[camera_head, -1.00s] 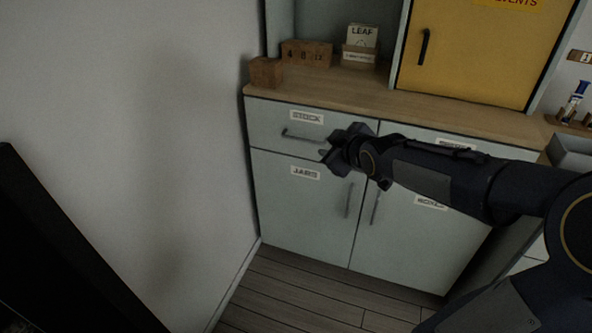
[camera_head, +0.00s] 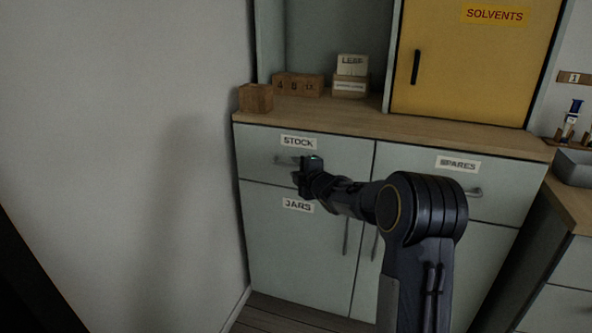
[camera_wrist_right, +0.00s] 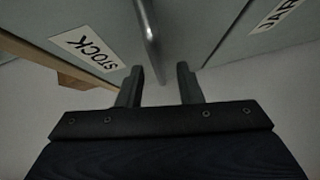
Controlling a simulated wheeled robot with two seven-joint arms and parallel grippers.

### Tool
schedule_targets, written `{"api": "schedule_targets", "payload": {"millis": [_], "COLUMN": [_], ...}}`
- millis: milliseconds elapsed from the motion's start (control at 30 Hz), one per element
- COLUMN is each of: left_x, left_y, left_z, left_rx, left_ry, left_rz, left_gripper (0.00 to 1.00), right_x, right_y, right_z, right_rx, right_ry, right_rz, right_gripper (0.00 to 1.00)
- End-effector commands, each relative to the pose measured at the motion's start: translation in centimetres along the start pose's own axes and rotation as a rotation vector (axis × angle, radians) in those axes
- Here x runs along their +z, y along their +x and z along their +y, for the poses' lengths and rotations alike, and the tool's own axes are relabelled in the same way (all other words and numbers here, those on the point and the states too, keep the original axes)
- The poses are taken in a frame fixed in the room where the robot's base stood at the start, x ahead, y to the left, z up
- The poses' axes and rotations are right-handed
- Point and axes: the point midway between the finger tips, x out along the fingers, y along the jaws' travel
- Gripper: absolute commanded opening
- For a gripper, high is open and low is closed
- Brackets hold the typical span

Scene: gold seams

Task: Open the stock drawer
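The stock drawer (camera_head: 258,147) is the upper left drawer of the pale grey-green cabinet, marked by a STOCK label (camera_head: 298,142). It looks shut. Its bar handle (camera_head: 284,161) is partly hidden behind my right gripper (camera_head: 304,178) in the head view. In the right wrist view the handle (camera_wrist_right: 148,35) runs down toward the gap between the two fingers of my right gripper (camera_wrist_right: 160,85). The fingers are apart, with nothing clearly held between them. The handle's end is near the fingertips; I cannot tell whether it is between them. My left gripper is not in view.
The JARS door (camera_head: 290,245) is below the drawer, and the SPARES drawer (camera_head: 430,165) is to the right. A wooden counter (camera_head: 400,122) above carries wooden blocks (camera_head: 256,97) and a card holder (camera_head: 350,85). A bare wall (camera_head: 130,120) stands close on the left.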

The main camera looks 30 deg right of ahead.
Motion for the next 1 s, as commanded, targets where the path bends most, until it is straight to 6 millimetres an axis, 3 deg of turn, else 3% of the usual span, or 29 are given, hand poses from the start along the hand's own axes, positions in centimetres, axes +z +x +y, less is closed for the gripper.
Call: {"api": "schedule_targets", "payload": {"millis": [367,600,1000], "left_x": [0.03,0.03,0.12], "left_y": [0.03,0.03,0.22], "left_z": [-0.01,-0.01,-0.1], "left_rx": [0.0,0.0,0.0], "left_ry": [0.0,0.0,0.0], "left_rz": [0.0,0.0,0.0], "left_gripper": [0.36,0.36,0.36], "right_x": [0.02,0.01,-0.07], "right_y": [0.78,0.76,0.68], "right_z": [-0.01,-0.02,-0.15], "right_rx": [-0.001,-0.001,-0.001], "right_ry": [0.001,0.001,0.001], "right_rz": [-0.001,-0.001,-0.001], "right_gripper": [0.33,0.01,0.0]}}
